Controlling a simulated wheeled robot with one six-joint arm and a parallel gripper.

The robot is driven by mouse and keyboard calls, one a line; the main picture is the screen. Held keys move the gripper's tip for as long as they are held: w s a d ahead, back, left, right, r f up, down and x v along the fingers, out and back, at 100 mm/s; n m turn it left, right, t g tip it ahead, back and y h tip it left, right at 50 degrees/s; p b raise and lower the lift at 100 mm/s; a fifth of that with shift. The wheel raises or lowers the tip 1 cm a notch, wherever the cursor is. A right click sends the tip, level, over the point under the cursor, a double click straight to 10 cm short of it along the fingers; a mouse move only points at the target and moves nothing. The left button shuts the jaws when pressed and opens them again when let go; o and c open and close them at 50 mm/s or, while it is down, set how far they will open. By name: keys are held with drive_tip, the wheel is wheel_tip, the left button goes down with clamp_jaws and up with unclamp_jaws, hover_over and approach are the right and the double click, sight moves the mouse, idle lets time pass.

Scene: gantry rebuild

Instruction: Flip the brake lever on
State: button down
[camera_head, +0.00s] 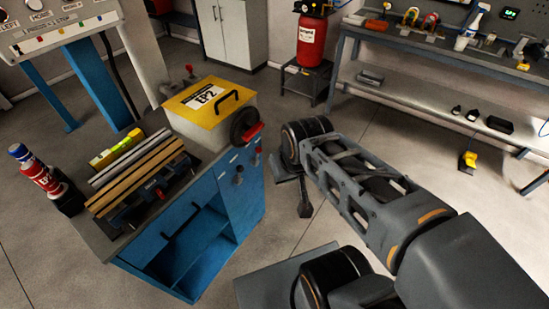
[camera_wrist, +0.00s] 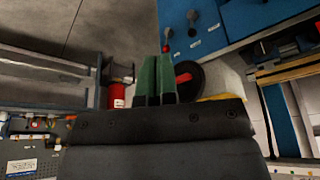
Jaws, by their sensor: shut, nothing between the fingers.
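My gripper (camera_wrist: 157,80) shows in the wrist view as two green fingers, shut together and empty. A dark round drum with a red handle (camera_wrist: 184,78) appears just right of the fingers. The head view shows the same red handle (camera_head: 253,132) on a black wheel at the side of the yellow-topped box. The blue panel holds small dark levers; one (camera_head: 239,176) is on the cabinet's right face, and they also show in the wrist view (camera_wrist: 192,17). One there has a red tip (camera_wrist: 167,48). I cannot tell which is the brake lever. The fingers look apart from all of these.
A red tank (camera_head: 311,40) stands behind on a stool. A workbench (camera_head: 440,45) lines the right wall. Open floor lies between.

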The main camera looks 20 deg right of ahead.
drive_tip(key=shift+a, duration=0.1)
drive_tip(key=w+a+f+n+t+b, duration=0.1)
drive_tip(key=w+f+n+t+b, duration=0.65)
drive_tip(key=w+f, duration=0.9)
wheel_tip(320, 180, down, 14)
drive_tip(key=w+a+n+t+b, duration=0.1)
drive_tip(key=n+t+b, duration=0.5)
drive_tip(key=n+b, duration=0.3)
drive_tip(key=shift+w+r+n+t+y+b, duration=0.15)
drive_tip(key=shift+n+t+y+b, duration=0.2)
drive_tip(key=shift+n, duration=0.8)
drive_tip(key=shift+a, duration=0.1)
